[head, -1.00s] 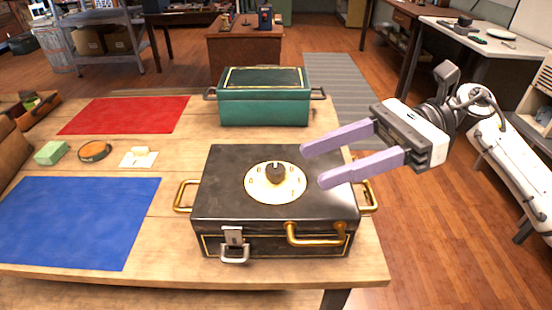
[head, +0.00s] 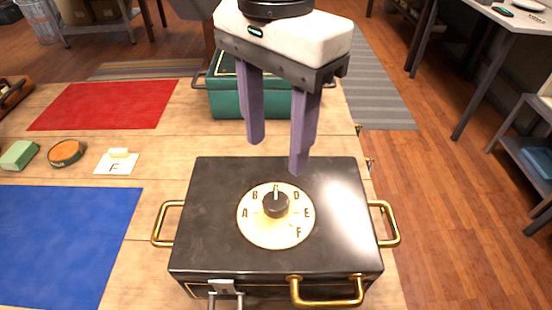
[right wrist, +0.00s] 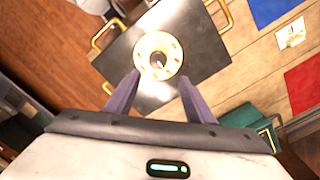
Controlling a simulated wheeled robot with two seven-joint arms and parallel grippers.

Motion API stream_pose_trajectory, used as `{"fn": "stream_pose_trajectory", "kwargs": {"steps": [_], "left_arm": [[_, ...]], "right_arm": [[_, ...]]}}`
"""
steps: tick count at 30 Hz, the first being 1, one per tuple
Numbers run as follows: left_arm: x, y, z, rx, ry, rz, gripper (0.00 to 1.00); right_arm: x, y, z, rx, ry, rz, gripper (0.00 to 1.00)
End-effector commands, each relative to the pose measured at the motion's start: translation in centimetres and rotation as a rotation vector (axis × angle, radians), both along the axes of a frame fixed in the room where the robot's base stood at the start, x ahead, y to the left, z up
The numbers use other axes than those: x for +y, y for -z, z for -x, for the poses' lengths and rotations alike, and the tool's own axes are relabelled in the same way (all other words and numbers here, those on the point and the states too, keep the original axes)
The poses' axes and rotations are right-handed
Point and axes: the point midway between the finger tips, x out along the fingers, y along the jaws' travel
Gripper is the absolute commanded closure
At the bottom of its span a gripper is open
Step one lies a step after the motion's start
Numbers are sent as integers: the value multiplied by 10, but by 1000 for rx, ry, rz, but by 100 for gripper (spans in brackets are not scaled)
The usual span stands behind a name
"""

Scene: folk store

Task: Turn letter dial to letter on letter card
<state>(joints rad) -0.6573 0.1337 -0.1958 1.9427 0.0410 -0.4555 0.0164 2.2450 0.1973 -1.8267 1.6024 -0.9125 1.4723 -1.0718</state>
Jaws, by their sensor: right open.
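The black case (head: 215,215) lies shut on the table, with a round cream letter dial (head: 252,232) on its lid. The dial bears letters A to F and a dark knob (head: 275,204) whose light mark points up to the top letter, seemingly C. My right gripper (head: 277,156) is open and empty, fingers pointing down above the case's back edge, apart from the knob. In the right wrist view the dial (right wrist: 147,42) shows beyond the open fingers. My left gripper is out of view.
A green case (head: 225,100) stands behind the black one. A red mat (head: 105,104), a blue mat (head: 65,240), a green block (head: 20,155) and an orange-topped round tin (head: 67,152) lie left. Brass handles stick out from the black case.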

Motion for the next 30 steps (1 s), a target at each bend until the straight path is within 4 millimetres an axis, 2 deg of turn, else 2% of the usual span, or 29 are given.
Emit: {"fn": "stream_pose_trajectory", "kwargs": {"steps": [5, 9, 15, 18, 23, 30], "left_arm": [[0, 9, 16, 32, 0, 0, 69], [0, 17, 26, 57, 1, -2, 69], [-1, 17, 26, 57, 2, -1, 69], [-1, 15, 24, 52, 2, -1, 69], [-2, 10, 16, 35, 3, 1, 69], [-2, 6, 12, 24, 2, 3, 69]], "right_arm": [[-1, 22, 1, 1, -1, 5, 51], [-1, 48, 1, 2, -1, 4, 51], [-1, 82, 2, 2, -2, 4, 51], [0, 93, 2, 2, -2, 2, 51], [0, 100, 2, 1, -2, 0, 51], [0, 101, 1, 1, -2, -1, 51]]}}
